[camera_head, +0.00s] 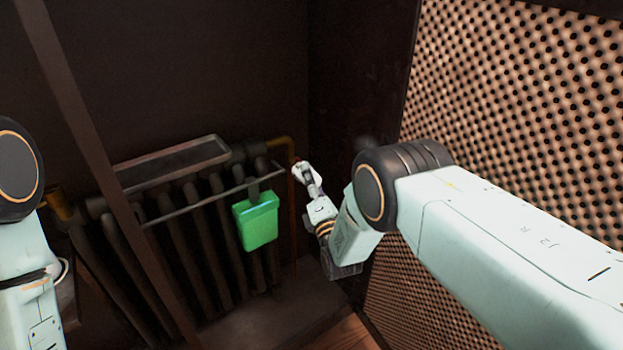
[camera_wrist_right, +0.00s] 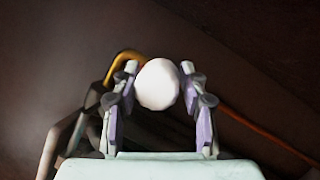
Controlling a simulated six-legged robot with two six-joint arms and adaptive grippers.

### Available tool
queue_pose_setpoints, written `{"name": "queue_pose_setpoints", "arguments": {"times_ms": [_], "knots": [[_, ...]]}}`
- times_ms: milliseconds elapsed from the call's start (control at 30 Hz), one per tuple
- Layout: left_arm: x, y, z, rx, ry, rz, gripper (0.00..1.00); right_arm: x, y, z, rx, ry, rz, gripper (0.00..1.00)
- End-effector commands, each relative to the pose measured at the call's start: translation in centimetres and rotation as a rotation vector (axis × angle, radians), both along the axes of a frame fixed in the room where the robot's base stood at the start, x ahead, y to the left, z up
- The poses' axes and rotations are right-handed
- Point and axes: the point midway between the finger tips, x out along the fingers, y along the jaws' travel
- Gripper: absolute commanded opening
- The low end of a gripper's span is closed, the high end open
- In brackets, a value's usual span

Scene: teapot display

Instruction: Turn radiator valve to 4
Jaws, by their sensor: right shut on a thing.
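The radiator valve (camera_wrist_right: 158,85) is a white rounded knob in the right wrist view, between the two fingers of my right gripper (camera_wrist_right: 160,95). The fingers are shut on it, one on each side. No numbers or marks can be read on the knob. In the head view my right gripper (camera_head: 307,175) is at the right end of the dark ribbed radiator (camera_head: 205,225), by the brass pipe (camera_head: 283,145). The knob is mostly hidden there by the gripper. My left arm shows at the left edge, but its gripper is out of view.
A green container (camera_head: 256,222) hangs from a rail on the radiator's front, left of my right gripper. A tray-like shelf (camera_head: 175,162) lies on top. A perforated panel (camera_head: 510,95) stands on the right, and a slanted dark post (camera_head: 95,165) crosses the left.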

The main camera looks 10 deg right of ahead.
Motion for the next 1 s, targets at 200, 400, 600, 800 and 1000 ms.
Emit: {"name": "queue_pose_setpoints", "arguments": {"times_ms": [200, 400, 600, 800, 1000], "knots": [[0.00, 0.00, 0.00, 0.000, 0.000, 0.000, 0.50, -0.06, 0.05, -0.11, -0.004, 0.001, 0.002, 0.12], [0.00, 0.00, 0.00, 0.000, 0.000, 0.000, 0.50, -0.06, 0.06, -0.11, -0.003, 0.001, 0.002, 0.45], [0.00, 0.00, 0.00, 0.000, 0.000, 0.000, 0.50, -0.04, 0.04, -0.08, -0.002, 0.001, 0.001, 0.62], [0.00, 0.00, 0.00, 0.000, 0.000, 0.000, 0.50, -0.01, 0.03, -0.03, -0.002, -0.001, 0.001, 0.66], [0.01, 0.00, 0.00, 0.000, 0.000, 0.000, 0.50, -0.23, 0.01, -0.10, -0.002, 0.000, 0.000, 0.66]]}}
